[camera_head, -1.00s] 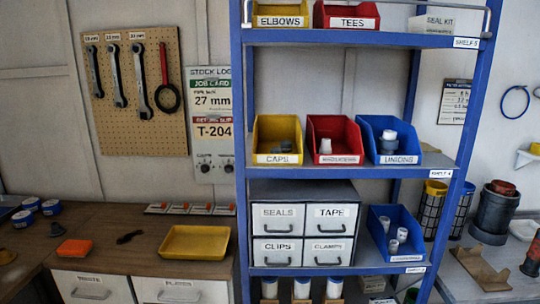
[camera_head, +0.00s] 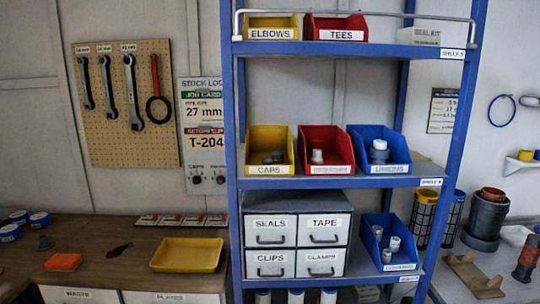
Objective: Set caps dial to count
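The stock log panel (camera_head: 203,130) hangs on the back wall, left of the blue shelf rack. It shows a job card reading 27 mm and a return slip reading T-204. Small dark dials (camera_head: 195,179) sit at its lower end; their labels and settings are too small to read. The yellow CAPS bin (camera_head: 268,169) stands on the middle shelf, just right of the panel, with several grey pieces inside. Neither of my grippers is in view.
The blue rack (camera_head: 232,130) stands close to the panel's right edge. A wooden workbench (camera_head: 110,262) below carries a yellow tray (camera_head: 187,254) and an orange block (camera_head: 63,262). A pegboard (camera_head: 127,145) with wrenches hangs left of the panel. Red and blue bins fill the same shelf.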

